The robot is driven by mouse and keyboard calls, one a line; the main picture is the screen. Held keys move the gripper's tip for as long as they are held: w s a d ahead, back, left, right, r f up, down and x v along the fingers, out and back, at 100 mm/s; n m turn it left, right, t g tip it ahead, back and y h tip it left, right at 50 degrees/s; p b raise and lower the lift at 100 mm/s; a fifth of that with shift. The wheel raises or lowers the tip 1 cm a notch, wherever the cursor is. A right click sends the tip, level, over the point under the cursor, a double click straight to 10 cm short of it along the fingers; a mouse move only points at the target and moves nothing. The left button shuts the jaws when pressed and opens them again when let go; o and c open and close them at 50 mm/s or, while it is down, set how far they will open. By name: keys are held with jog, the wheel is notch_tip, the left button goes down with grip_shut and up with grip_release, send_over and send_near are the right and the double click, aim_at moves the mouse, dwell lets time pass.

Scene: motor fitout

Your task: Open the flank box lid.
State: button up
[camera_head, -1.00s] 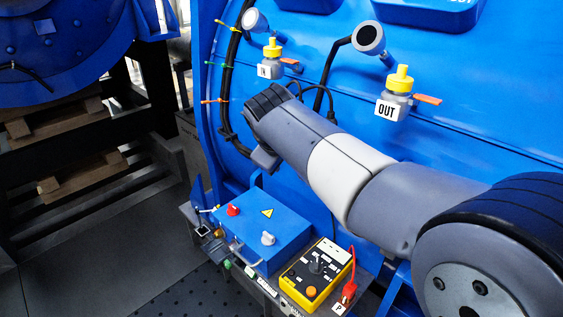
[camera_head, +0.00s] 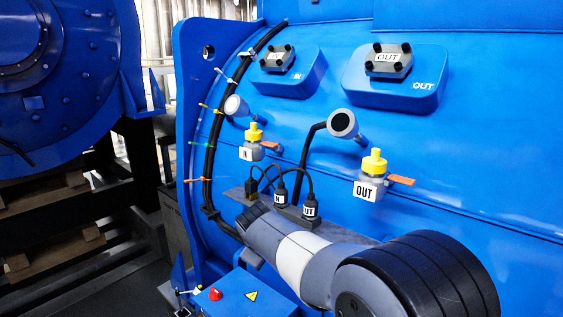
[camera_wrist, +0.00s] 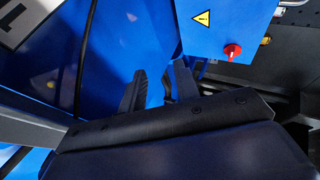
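A blue box (camera_head: 262,300) with a yellow warning triangle and a red knob stands low beside the big blue housing, cut off by the bottom of the head view. In the wrist view its blue face (camera_wrist: 232,18) is at the top right, with the triangle and red knob showing. I see no raised lid, and its far side is out of view. My gripper (camera_wrist: 160,88) has its two fingers apart, with nothing between them. They point toward the blue surfaces, left of and below the box face, apart from the red knob. In the head view my arm mostly hides the gripper.
Black cable plugs (camera_head: 282,197) sit on a grey ledge above my wrist. An IN valve (camera_head: 252,150) and an OUT valve (camera_head: 370,188) stick out from the housing (camera_head: 480,160). A dark rack (camera_head: 60,220) stands left, with a gap between.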

jog(key=shift+a+f, duration=0.2)
jog(key=shift+f, duration=0.3)
